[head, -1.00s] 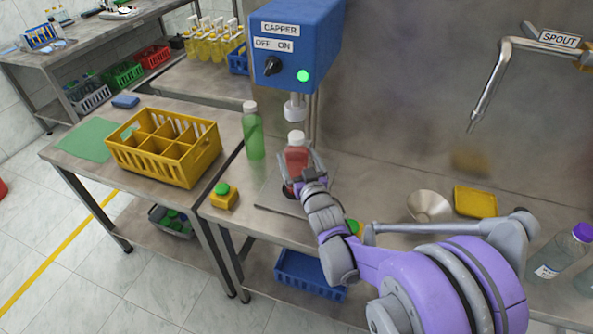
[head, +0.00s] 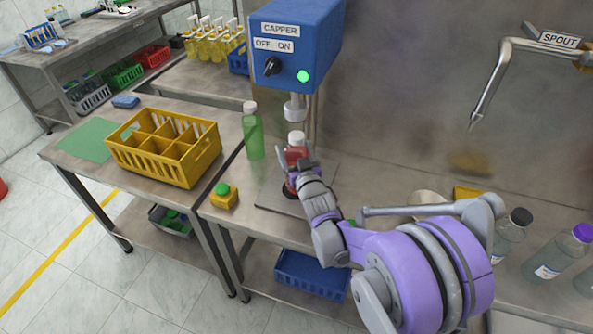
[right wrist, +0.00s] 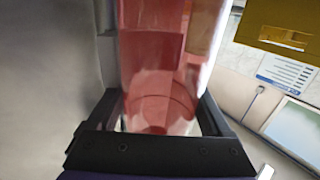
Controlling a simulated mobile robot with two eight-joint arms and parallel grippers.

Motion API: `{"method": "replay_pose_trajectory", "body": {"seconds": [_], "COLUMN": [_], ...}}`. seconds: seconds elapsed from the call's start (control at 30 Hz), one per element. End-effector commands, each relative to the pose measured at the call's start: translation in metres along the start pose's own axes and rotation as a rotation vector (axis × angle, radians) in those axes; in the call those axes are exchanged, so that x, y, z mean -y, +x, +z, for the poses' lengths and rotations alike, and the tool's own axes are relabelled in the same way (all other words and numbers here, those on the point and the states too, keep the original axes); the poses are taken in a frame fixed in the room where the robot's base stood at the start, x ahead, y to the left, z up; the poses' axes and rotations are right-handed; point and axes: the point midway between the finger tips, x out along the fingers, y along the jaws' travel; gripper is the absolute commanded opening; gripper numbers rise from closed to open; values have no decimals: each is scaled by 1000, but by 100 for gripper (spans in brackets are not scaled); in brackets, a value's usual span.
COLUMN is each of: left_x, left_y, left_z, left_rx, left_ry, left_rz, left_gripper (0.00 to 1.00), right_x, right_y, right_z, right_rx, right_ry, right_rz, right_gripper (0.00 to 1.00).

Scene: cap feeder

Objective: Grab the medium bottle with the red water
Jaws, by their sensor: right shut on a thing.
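The bottle with red water (head: 297,155) has a white cap and stands upright below the capper (head: 297,45), in the head view. My right gripper (head: 300,168) is shut on it, and the arm and hand hide its lower part. In the right wrist view the red bottle (right wrist: 165,65) fills the middle between the dark fingers of my right gripper (right wrist: 160,120). My left gripper is not in view.
A green bottle (head: 253,135) stands left of the capper. A yellow divided crate (head: 160,170) and a yellow block with a green button (head: 224,196) are at the left. Clear bottles (head: 560,252) stand at the right, below the spout (head: 500,70).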

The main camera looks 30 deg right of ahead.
Motion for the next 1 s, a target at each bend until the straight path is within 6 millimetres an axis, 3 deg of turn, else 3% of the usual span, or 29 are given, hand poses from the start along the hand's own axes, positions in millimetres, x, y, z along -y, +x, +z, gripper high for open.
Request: {"method": "replay_pose_trajectory", "body": {"seconds": [0.03,0.1,0.53,0.83,1.0], "left_x": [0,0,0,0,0], "left_y": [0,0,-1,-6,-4], "left_z": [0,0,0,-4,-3], "left_rx": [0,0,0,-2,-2], "left_ry": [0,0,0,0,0], "left_rz": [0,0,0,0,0], "left_gripper": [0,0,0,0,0], "right_x": [0,0,0,0,0], "right_y": [0,0,0,0,-32], "right_z": [0,0,-4,-37,-36], "right_rx": [0,0,-1,-2,-1], "right_ry": [0,0,0,-1,0], "right_rz": [0,0,0,0,0], "right_gripper": [12,0,0,0,0]}}
